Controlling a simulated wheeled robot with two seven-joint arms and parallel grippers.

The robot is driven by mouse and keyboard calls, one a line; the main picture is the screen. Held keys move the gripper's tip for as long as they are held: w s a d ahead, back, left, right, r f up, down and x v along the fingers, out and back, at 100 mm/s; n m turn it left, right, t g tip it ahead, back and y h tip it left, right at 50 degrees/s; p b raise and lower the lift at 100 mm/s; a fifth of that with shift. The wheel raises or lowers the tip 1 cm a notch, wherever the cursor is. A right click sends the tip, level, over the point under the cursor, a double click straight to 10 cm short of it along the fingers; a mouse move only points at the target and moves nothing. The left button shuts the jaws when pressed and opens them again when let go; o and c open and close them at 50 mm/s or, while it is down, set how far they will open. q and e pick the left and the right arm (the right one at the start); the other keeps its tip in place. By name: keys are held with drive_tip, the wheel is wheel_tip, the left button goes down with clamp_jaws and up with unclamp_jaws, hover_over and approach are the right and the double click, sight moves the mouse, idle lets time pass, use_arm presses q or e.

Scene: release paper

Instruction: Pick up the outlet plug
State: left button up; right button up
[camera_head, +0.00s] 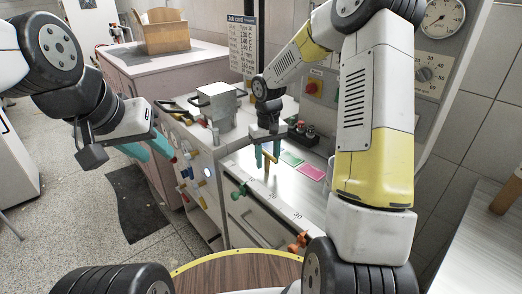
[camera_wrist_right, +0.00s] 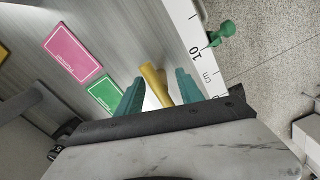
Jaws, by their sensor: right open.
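A yellow-brown peg (camera_head: 267,163), likely the outlet plug, stands on the pale bench top. In the right wrist view the peg (camera_wrist_right: 156,84) rises between the two teal fingers of my right gripper (camera_wrist_right: 152,90). In the head view my right gripper (camera_head: 267,152) points down over the bench. My left gripper (camera_head: 149,150) is at the left, away from the bench, with its teal fingers apart and nothing seen between them.
A green card (camera_head: 291,158) and a pink card (camera_head: 311,172) lie beside the peg. A green valve-like fitting (camera_head: 240,190) is on the bench's front edge, by a printed scale. A dark rack (camera_head: 302,134) stands behind. A metal box (camera_head: 215,101) is further left.

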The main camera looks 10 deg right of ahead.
drive_tip(key=shift+c, duration=0.4)
clamp_jaws()
drive_tip(key=shift+r, duration=0.15)
